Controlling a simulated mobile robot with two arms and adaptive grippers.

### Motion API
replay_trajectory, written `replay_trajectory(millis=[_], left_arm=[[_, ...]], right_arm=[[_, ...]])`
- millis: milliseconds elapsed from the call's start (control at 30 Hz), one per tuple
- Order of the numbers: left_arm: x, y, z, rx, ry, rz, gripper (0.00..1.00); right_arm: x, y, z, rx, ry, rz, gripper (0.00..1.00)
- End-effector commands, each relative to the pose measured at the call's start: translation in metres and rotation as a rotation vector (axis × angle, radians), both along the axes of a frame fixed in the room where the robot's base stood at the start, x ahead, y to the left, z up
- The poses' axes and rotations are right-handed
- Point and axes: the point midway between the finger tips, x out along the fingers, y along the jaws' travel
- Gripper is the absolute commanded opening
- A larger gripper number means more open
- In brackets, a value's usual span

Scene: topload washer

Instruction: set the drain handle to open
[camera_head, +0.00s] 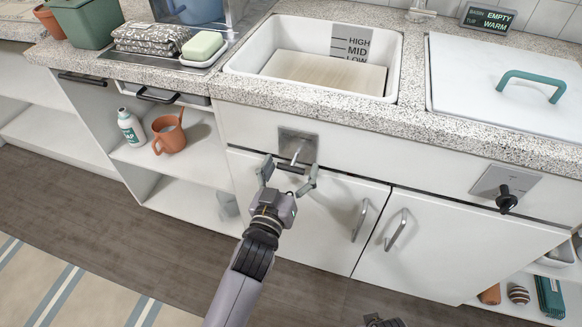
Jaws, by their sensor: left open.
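A grey metal plate with a short metal lever, which looks like the drain handle (297,147), is on the white cabinet front below the basin. The lever points down toward my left gripper. My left gripper (289,174) is open, its two fingers spread just below the plate, one to each side of the lever's lower end. I cannot tell whether the fingers touch the lever. The wash basin (240,64) above has a level scale marked HIGH, MID and LOW and a pale bottom. Only a small dark part, probably of my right gripper (383,321), shows at the bottom edge.
A black knob (506,199) is on another plate at the right. Cabinet doors with bar handles (396,230) are below. A display (488,18) reads EMPTY, WARM. A white lid (500,85) has a teal handle. Open shelves hold a bottle (131,127) and an orange jug (170,136).

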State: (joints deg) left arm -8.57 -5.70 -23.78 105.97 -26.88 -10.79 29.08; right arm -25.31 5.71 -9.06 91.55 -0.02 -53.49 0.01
Motion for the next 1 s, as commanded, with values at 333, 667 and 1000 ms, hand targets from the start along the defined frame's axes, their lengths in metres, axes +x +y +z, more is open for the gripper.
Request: replay_trajectory(millis=[333, 667, 1000], left_arm=[[0.0043, -0.0014, 0.0001, 0.000, 0.000, 0.000, 0.80], [0.0040, -0.0013, 0.0002, 0.000, 0.000, 0.000, 0.59], [0.0040, -0.0013, 0.0002, 0.000, 0.000, 0.000, 0.36]], right_arm=[[-0.0096, -0.0011, -0.0012, -0.003, 0.019, 0.000, 0.76], [-0.0056, -0.0012, -0.0006, -0.002, 0.009, 0.000, 0.76], [-0.0011, -0.0011, 0.0006, -0.001, 0.002, 0.000, 0.76]])
